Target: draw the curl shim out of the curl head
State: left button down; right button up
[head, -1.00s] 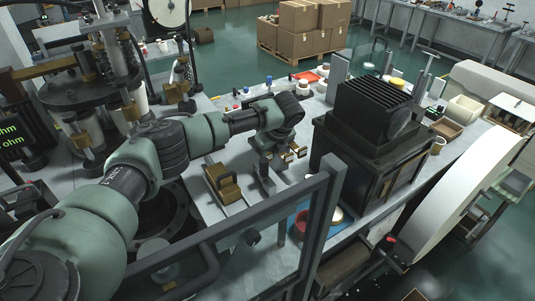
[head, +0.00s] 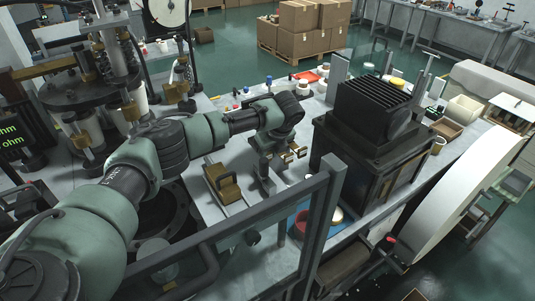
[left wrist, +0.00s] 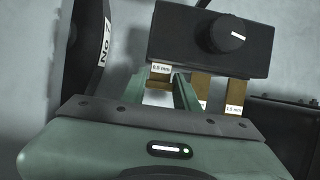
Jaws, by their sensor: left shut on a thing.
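My left gripper (left wrist: 162,95) has its two green fingers on either side of a brass shim (left wrist: 160,82) with a 0.5 mm label, in the left wrist view, and is shut on it. The shim's upper end meets the underside of a dark block (left wrist: 180,38) with a round knob; I cannot tell how deep it sits. This block appears to be the curl head. Two more brass strips hang from it, one labelled 1.5 mm (left wrist: 234,95). In the head view my left wrist (head: 278,120) is over the bench, and the fingertips are hard to make out. My right gripper is out of view.
A brass block with a dark handle (head: 224,184) stands left of the gripper. A large dark finned machine (head: 372,125) is close on its right. A grey frame rail (head: 240,228) crosses in front.

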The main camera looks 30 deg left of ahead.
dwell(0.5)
pick_arm(q)
jog(key=shift+s+d, duration=0.5)
jog(key=shift+d, duration=0.35)
jog(key=shift+s+d, duration=0.5)
jog(key=shift+d, duration=0.3)
jog(key=c, duration=1.3)
grip_release()
jog(key=v, duration=0.7)
jog(key=shift+r, duration=0.4)
